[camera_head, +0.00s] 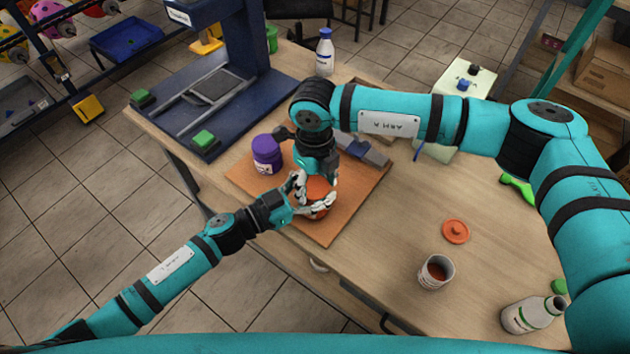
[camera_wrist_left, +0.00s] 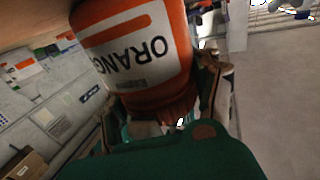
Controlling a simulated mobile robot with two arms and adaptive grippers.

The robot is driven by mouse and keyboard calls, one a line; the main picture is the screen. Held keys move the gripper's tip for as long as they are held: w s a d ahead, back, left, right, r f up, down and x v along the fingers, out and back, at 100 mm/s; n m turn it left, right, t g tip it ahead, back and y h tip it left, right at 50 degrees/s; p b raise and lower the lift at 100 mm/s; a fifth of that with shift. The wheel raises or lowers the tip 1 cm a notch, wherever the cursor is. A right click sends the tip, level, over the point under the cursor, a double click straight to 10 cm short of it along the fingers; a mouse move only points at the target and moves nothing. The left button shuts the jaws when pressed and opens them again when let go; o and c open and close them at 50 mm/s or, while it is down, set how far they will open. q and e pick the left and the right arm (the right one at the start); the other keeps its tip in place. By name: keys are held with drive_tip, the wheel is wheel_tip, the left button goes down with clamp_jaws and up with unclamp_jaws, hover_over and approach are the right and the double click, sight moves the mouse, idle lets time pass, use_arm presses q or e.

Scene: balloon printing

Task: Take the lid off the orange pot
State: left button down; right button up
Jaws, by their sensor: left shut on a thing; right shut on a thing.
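The orange pot (camera_head: 318,189) stands on the brown board at the table's near left edge, mostly covered by my two grippers. The left wrist view shows its orange body and white label (camera_wrist_left: 140,42) close up. My left gripper (camera_head: 308,207) comes in from the left and is shut on the pot's side. My right gripper (camera_head: 319,180) reaches down from above and is shut around the orange top. Its fingers hide where the lid meets the pot, so I cannot tell whether the lid is loose.
A purple pot (camera_head: 266,154) stands on the brown board (camera_head: 337,226), left of the grippers. A blue press (camera_head: 215,85) is behind it. An orange disc (camera_head: 455,231), a cup (camera_head: 436,273) and a white bottle (camera_head: 530,314) are at right. Another bottle (camera_head: 324,52) stands at the back.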

drive_tip(key=o, duration=1.3)
drive_tip(key=shift+w+d, duration=0.15)
drive_tip(key=shift+w, duration=0.1)
drive_tip(key=shift+c, duration=0.2)
drive_tip(key=shift+r, duration=2.3)
drive_tip(key=r+m, duration=0.3)
drive_tip(key=shift+s+a, duration=0.2)
drive_tip(key=shift+a, duration=0.05)
drive_tip(key=shift+s+f, duration=0.1)
drive_tip(key=shift+f, duration=3.7)
drive_tip(key=c, duration=1.3)
drive_tip(key=shift+o, duration=0.2)
drive_tip(key=shift+d+n, duration=0.15)
drive_tip(key=shift+n, duration=1.45)
